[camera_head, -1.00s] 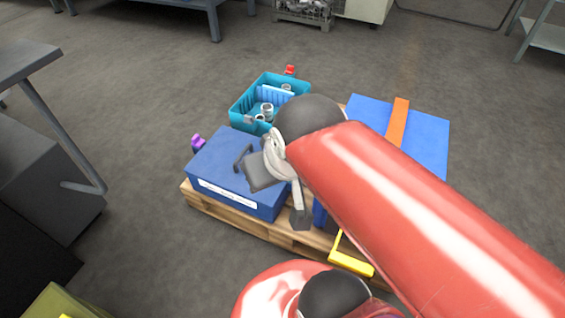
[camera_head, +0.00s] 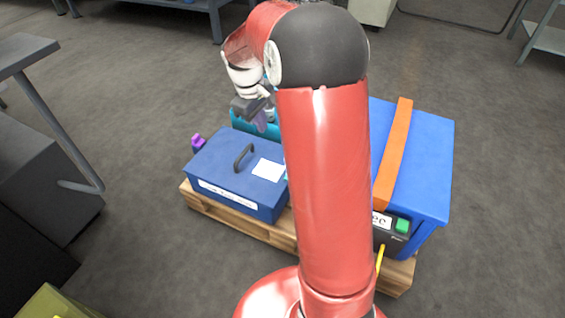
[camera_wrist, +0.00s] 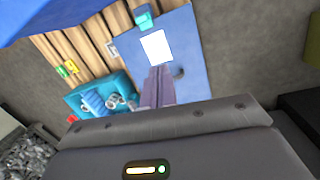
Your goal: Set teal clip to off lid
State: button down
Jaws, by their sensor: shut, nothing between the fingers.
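The blue lidded box (camera_head: 225,165) stands on the pallet in the head view, with a dark handle and a white label on its lid. The teal clip (camera_wrist: 144,19) shows at the lid's edge in the wrist view, beyond the white label; whether it is on or off cannot be told. In the head view only a teal sliver (camera_head: 286,173) shows at that edge beside my arm. My gripper (camera_head: 260,122) is shut and empty, above the area between the box and the teal bin. In the wrist view its fingers (camera_wrist: 158,85) overlap the lid near the handle.
A teal bin (camera_head: 240,119) with parts stands behind the box, partly hidden by my gripper. A large blue case with an orange strap (camera_head: 395,155) stands at the right of the pallet (camera_head: 240,225). A purple item (camera_head: 197,143) is at the box's left.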

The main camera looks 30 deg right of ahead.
jog(key=w+d+f+n+g, duration=0.1)
jog(key=w+d+f, duration=0.1)
jog(key=f, duration=0.4)
jog(key=w+d+f+g, duration=0.1)
jog(key=w+f, duration=0.2)
jog(key=f, duration=0.3)
jog(key=shift+w+d+f+n+b, duration=0.15)
jog(key=shift+d+f+n+b, duration=0.05)
jog(key=shift+d+n+b, duration=0.2)
jog(key=b, duration=0.1)
send_over(282, 174)
jog(key=w+a, duration=0.2)
jog(key=x, duration=0.3)
jog(key=w+x, duration=0.1)
jog(key=x, duration=0.2)
jog(key=a+x, duration=0.1)
jog(key=x, duration=0.2)
jog(key=shift+w+f, duration=0.2)
jog(key=shift+f, duration=0.3)
jog(key=shift+s+d, duration=0.75)
jog(key=shift+s, duration=0.2)
jog(key=shift+s+d, duration=0.45)
jog(key=shift+s, duration=0.15)
jog(key=shift+s+d, duration=0.85)
jog(key=shift+s, duration=0.25)
